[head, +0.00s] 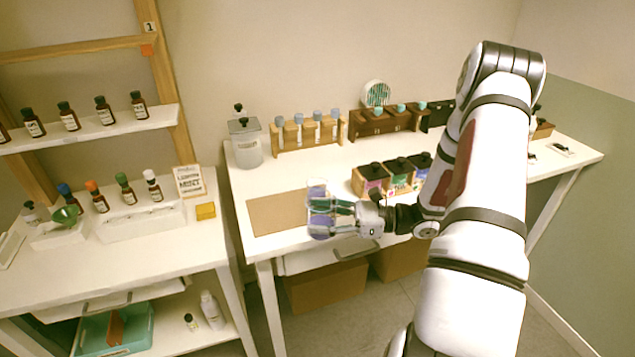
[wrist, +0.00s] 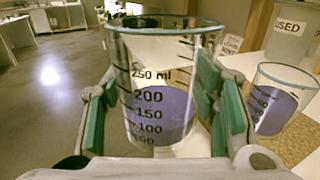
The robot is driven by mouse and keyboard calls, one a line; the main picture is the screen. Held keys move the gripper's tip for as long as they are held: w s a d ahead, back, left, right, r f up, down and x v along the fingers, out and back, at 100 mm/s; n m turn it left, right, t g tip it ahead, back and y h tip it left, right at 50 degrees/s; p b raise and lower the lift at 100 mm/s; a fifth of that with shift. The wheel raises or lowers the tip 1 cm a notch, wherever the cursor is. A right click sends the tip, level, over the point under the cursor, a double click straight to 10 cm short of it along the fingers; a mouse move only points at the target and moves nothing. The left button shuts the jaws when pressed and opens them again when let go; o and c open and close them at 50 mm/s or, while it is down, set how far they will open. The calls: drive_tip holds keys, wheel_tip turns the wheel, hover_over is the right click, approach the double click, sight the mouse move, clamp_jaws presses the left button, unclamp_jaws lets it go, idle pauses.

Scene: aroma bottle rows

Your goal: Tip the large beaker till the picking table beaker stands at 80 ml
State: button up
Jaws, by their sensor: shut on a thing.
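My gripper (wrist: 155,110) is shut on the large beaker (wrist: 152,60), a clear glass with black marks up to 250 ml. It holds purple liquid, and its surface appears around the 150 to 200 marks. The beaker looks about upright. In the head view my gripper (head: 335,216) holds it over the front edge of the table. The picking table beaker (wrist: 278,98), smaller and clear, stands to the right in the wrist view and also holds purple liquid. Its marks are too small to read surely. In the head view the picking table beaker (head: 317,187) is just behind the large one.
A brown mat (head: 270,212) lies on the white table. Three boxes with dark-topped bottles (head: 398,175) stand right of the gripper. A lidded clear jar (head: 245,142) and wooden bottle racks (head: 308,131) line the back. A shelf unit with bottles stands left.

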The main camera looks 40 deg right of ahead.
sight(323, 216)
drive_tip(key=shift+s+a+r+p, duration=0.35)
drive_tip(key=shift+s+r+p, duration=0.25)
drive_tip(key=shift+r, duration=0.1)
drive_tip(key=shift+s+a+r+p, duration=0.4)
drive_tip(key=shift+s+r+p, duration=0.25)
drive_tip(key=shift+r, duration=0.1)
drive_tip(key=shift+s+a+r+p, duration=0.35)
drive_tip(key=shift+s+r+p, duration=0.25)
drive_tip(key=shift+r, duration=0.1)
